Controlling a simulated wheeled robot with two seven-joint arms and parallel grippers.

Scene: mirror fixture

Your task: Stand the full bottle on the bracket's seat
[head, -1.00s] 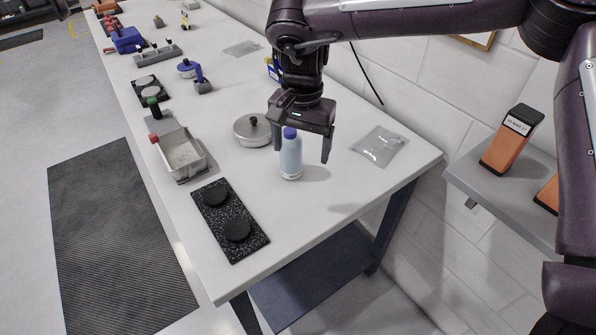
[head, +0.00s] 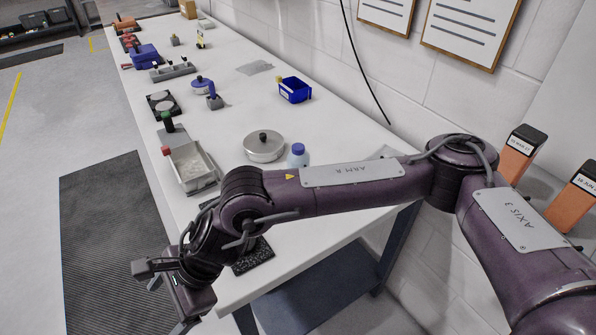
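A pale bottle with a blue cap (head: 298,153) stands upright on the white bench, just right of a lidded grey pot. My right arm crosses in front of it and hides its lower part. How full it is cannot be seen. I cannot pick out the bracket with certainty. My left gripper is not in view.
The lidded pot (head: 263,148) and a grey metal tray (head: 193,172) stand near the arm. A black speckled plate (head: 256,260) is mostly hidden under it. A blue bin (head: 295,90) stands farther back. A dark mat (head: 105,230) lies on the floor at left.

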